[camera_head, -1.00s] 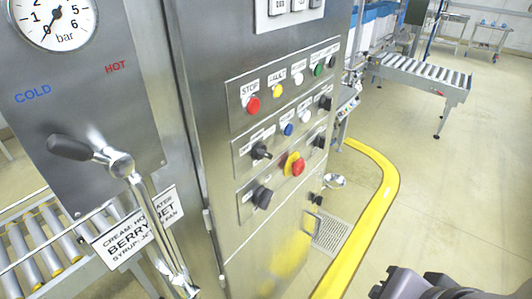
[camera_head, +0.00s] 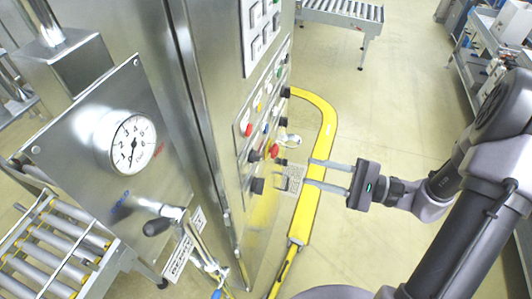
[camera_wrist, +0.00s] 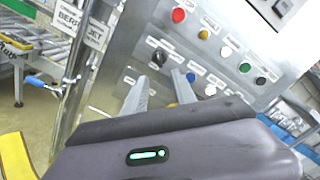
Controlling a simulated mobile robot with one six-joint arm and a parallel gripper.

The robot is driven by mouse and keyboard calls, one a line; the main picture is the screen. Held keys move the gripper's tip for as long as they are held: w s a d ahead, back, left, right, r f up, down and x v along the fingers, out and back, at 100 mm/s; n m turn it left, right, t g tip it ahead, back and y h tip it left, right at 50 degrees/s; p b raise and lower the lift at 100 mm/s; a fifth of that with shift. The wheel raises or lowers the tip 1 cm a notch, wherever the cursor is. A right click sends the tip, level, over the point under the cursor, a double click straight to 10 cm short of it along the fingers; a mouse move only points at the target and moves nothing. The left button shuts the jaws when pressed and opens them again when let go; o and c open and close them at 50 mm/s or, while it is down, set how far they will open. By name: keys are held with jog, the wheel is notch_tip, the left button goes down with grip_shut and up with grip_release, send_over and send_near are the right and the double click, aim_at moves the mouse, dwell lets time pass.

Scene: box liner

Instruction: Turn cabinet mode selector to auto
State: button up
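The steel cabinet's control panel carries several black selector knobs. In the head view, one knob (camera_head: 255,155) is at the left of the middle row and another (camera_head: 257,186) is below it. The labels are too small to read, so I cannot tell which is the mode selector. My gripper (camera_head: 308,171) is open and empty, right of the panel, fingers pointing left towards it. In the wrist view, my gripper (camera_wrist: 160,76) has its fingers spread just below the middle-row black knob (camera_wrist: 159,57). My left finger and wrist hide part of the lower row.
A red emergency stop (camera_head: 274,151) sits between lower-row knobs. Coloured buttons, including a red one (camera_wrist: 178,15), line the top row. A pressure gauge (camera_head: 134,143) and a lever (camera_head: 160,226) are left. A yellow floor rail (camera_head: 325,120) runs beside the cabinet. Open floor lies right.

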aim_at(262, 159)
jog(key=x, duration=1.2)
jog(key=shift+p, duration=0.3)
jog(key=shift+c, duration=0.2)
grip_shut()
